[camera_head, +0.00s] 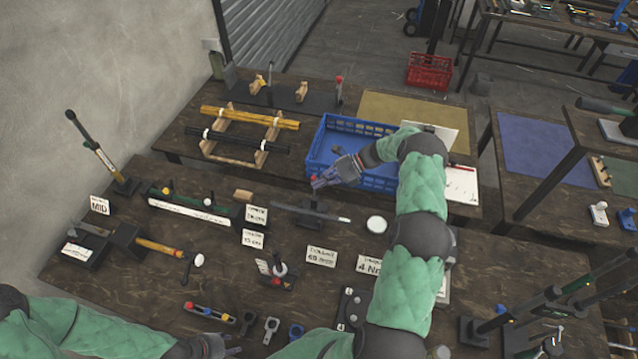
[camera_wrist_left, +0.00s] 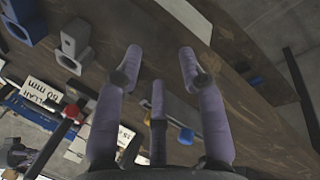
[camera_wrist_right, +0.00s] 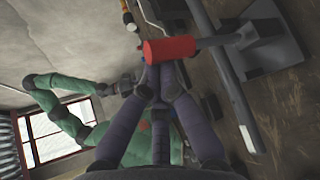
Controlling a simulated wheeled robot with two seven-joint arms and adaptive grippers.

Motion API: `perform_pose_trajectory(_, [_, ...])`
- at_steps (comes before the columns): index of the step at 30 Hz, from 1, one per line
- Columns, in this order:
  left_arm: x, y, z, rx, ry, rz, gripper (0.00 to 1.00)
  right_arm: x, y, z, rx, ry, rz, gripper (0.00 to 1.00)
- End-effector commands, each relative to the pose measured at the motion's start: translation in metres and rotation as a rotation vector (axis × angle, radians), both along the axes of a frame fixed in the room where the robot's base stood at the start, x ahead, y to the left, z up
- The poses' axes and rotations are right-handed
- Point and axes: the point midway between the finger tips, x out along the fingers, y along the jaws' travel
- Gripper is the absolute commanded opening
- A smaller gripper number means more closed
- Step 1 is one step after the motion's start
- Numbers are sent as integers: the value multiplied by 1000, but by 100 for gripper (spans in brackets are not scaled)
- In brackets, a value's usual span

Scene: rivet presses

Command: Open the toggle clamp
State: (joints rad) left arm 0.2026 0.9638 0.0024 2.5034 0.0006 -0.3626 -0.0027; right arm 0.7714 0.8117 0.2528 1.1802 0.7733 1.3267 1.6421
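The toggle clamp (camera_head: 312,212) stands mid-bench in the head view, with a dark base and a long bar reaching right. Its red handle (camera_wrist_right: 170,50) and grey base (camera_wrist_right: 265,45) show in the right wrist view. My right gripper (camera_head: 318,184) is above the clamp at the handle. Its fingers (camera_wrist_right: 165,73) are drawn together, with the tips against or just behind the red handle; I cannot tell whether they grip it. My left gripper (camera_head: 228,346) is low at the bench's front edge; its fingers (camera_wrist_left: 160,65) are spread and empty.
A blue crate (camera_head: 318,150) lies behind the clamp. A small red-knobbed clamp (camera_head: 277,272), label cards (camera_head: 321,257) and a white round disc (camera_head: 377,224) are in front.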

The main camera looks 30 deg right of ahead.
Motion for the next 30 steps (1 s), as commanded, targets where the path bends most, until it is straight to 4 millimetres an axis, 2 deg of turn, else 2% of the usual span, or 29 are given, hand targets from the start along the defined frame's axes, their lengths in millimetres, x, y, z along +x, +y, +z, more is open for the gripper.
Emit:
perform_pose_trajectory(5, [0, 0, 0, 0, 0, 0, 40, -2, -11, 5, -4, -3, -5, 0])
perform_pose_trajectory(12, [0, 0, 0, 0, 0, 0, 40, -14, -43, 20, -3, -1, -5, 0])
perform_pose_trajectory(18, [0, 0, 0, 0, 0, 0, 40, -21, -60, 30, -2, -1, -1, 0])
perform_pose_trajectory(30, [0, 0, 6, 0, 0, 0, 40, -22, -64, 38, 0, 0, 0, 0])
